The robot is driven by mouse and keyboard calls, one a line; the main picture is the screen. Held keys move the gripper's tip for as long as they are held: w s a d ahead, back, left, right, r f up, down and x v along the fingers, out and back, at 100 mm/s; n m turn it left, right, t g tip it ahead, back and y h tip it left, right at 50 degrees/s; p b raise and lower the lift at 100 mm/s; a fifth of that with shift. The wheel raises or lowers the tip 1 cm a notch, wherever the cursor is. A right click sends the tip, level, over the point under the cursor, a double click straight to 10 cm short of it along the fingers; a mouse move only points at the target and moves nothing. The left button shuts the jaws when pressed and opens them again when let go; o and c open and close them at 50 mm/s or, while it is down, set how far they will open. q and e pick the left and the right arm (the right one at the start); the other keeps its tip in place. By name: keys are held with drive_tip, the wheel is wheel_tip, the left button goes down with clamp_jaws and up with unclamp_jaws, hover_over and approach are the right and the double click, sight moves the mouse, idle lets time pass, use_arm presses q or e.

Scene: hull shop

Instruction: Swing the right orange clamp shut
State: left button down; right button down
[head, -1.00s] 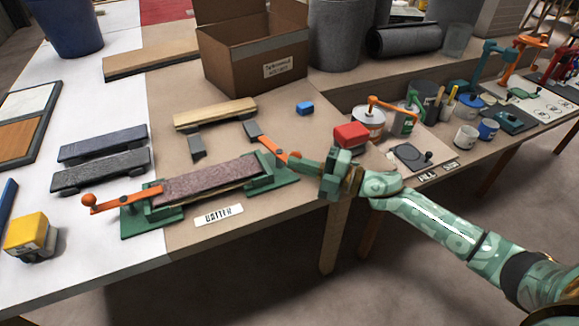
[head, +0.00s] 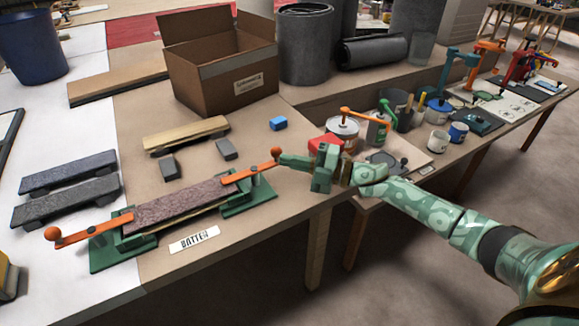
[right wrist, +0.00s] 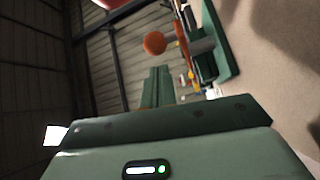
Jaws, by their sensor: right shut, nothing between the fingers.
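The right orange clamp (head: 248,172) is a lever on the green fixture (head: 262,197). Its inner end lies over the right end of the purple-brown plank (head: 170,205), and its ball knob points out to the right. The left orange clamp (head: 95,226) lies over the plank's left end, knob outward. My right gripper (head: 281,159) is shut and empty, its tips close beside the right clamp's knob; I cannot tell whether they touch. In the right wrist view the orange knob (right wrist: 154,43) shows just beyond the fingers (right wrist: 156,85). My left gripper is not in view.
A label plate (head: 194,239) lies in front of the fixture. Small grey blocks (head: 226,149), a wooden block (head: 187,133) and a blue block (head: 278,124) lie behind. A red block (head: 325,144) and a can (head: 342,134) stand near my right wrist.

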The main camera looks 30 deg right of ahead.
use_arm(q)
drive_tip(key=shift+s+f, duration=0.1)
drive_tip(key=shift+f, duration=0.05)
use_arm(e)
drive_tip(key=shift+w+d, duration=0.25)
drive_tip(key=shift+w, duration=0.05)
idle(0.4)
